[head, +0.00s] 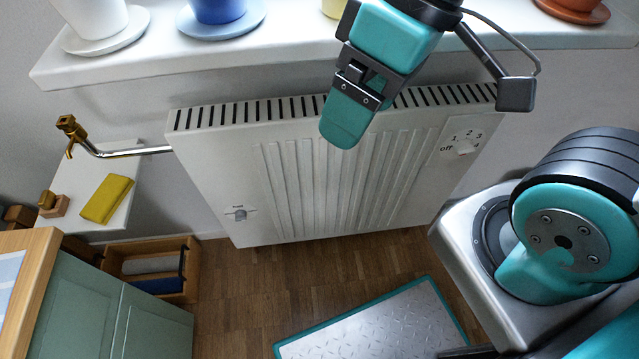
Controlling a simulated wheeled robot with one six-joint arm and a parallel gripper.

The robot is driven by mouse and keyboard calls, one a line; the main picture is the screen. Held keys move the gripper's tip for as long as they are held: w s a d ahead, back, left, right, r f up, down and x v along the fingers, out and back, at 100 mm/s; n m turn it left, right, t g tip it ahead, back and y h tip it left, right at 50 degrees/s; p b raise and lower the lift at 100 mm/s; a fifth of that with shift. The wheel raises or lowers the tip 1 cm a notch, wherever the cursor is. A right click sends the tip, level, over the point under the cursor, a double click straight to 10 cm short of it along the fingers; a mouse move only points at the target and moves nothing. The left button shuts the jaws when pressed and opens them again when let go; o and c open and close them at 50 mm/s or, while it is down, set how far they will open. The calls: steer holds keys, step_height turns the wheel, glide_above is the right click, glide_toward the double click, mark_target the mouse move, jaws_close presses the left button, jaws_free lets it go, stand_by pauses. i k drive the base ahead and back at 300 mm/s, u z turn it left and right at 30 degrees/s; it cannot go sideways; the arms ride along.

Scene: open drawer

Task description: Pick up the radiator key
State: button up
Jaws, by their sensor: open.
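My gripper (346,122) hangs in front of the radiator's top edge, below the windowsill. Its jaws are open, and nothing shows between them. The white radiator (330,180) hangs on the wall, with a numbered dial at its right end. I cannot pick out the radiator key for certain. A brass fitting (68,124) stands at the end of the pipe to the left. A small brown piece on a wooden block (53,205) is on the white shelf (118,208). My gripper is far to the right of both.
A yellow cloth or sponge (106,198) lies on the shelf. Below it is an open wooden drawer (190,262) with grey and blue items, beside a green cabinet (150,325). Pots stand on the windowsill (150,70). A teal-edged plate (370,325) shows over the wooden floor.

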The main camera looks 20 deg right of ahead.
mark_target(47, 202)
steer(key=u, duration=1.35)
steer(key=i, duration=0.6)
steer(key=z, duration=0.05)
